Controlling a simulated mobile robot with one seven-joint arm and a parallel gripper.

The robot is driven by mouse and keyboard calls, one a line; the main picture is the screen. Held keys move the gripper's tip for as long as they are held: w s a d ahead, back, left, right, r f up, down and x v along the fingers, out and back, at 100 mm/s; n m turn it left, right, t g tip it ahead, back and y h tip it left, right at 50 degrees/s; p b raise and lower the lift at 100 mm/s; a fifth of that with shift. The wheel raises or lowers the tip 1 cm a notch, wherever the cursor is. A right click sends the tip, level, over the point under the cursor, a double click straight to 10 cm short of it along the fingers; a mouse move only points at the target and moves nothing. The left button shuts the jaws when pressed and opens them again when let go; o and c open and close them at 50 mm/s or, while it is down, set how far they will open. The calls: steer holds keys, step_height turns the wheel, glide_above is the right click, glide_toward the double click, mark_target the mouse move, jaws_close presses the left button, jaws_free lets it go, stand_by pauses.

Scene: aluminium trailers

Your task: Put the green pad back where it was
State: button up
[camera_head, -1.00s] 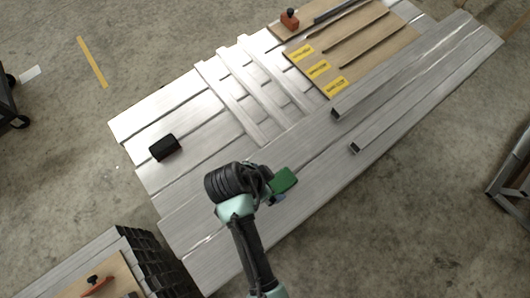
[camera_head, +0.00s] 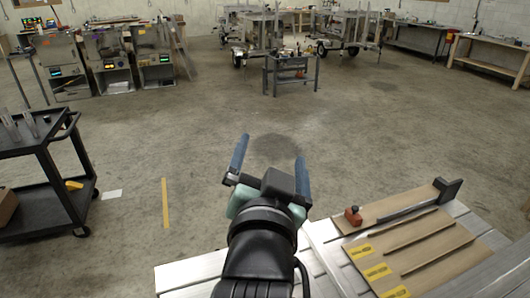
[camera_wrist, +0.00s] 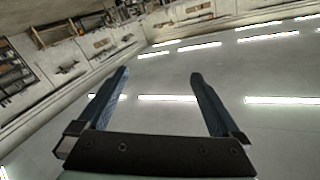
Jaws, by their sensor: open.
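My gripper (camera_head: 272,150) is raised above the near end of the aluminium work surface (camera_head: 190,273) in the head view. Its two blue fingers are wide apart with nothing between them. The wrist view also shows the gripper (camera_wrist: 160,74) open and empty, with the ceiling lights and a wall behind it. The green pad is not visible in either current view. Much of the aluminium surface is below the head view's frame or hidden behind my arm.
A black cart (camera_head: 38,165) stands at the left. A small grey table (camera_head: 291,74) stands farther back. Open concrete floor lies between.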

steer(key=s+r+n+t, duration=0.2)
steer(key=s+r+t, duration=0.2)
steer(key=r, duration=0.9)
steer(key=s+a+r+n+t+y, duration=0.1)
steer(key=s+r+n+t, duration=0.2)
steer(key=s+r, duration=0.6)
step_height(320, 180, up, 4)
steer(key=t, duration=0.2)
steer(key=shift+s+n+t+y, duration=0.2)
steer(key=shift+n+t+y, duration=0.1)
